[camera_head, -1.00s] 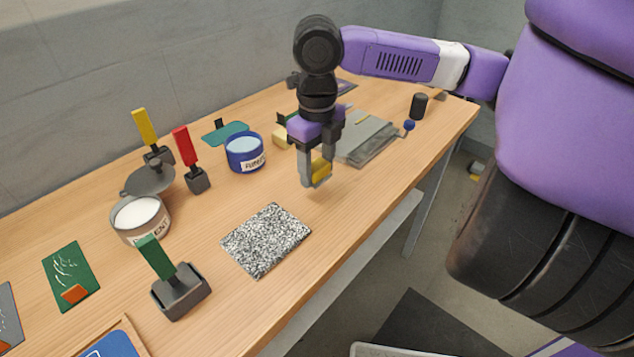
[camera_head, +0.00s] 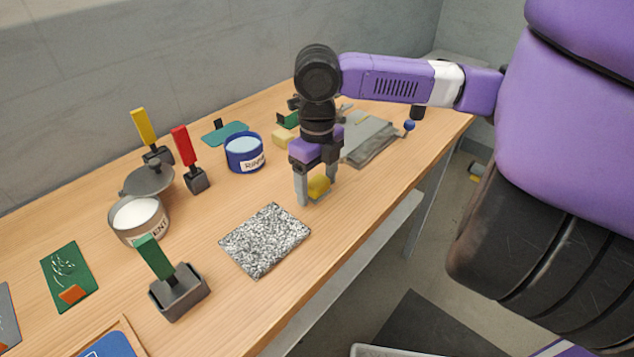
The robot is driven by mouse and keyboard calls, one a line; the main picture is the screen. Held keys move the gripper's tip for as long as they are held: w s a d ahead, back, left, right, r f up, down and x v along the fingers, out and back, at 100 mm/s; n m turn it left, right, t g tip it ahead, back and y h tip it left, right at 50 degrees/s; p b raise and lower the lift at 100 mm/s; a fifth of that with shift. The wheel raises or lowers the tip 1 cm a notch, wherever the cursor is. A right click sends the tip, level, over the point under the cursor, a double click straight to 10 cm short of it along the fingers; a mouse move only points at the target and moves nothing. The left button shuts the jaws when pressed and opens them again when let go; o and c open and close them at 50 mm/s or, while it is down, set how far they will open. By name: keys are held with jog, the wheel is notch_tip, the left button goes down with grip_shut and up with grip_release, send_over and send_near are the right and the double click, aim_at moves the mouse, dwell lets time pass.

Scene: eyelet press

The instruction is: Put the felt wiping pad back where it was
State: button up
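The felt wiping pad (camera_head: 318,187) appears to be the small yellow block between my gripper's fingers. My gripper (camera_head: 316,197) points down and is shut on it, with a grey fingertip on either side. The fingertips are at or just above the bare wood, beyond the far right corner of a speckled black-and-white slab (camera_head: 265,240). I cannot tell whether the pad touches the table, and the fingers partly hide it.
A blue-rimmed tin (camera_head: 245,160) and a cream block (camera_head: 284,137) stand behind left of my gripper. A grey flat fixture (camera_head: 369,143) lies behind right. A green-handled tool in a dark tray (camera_head: 179,295) stands front left. Bare wood lies right of the slab, toward the table edge.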

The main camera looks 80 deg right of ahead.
aim_at(317, 180)
notch_tip(317, 180, up, 12)
jog(key=p, duration=0.1)
jog(key=shift+r, duration=0.2)
dwell(0.4)
dwell(0.5)
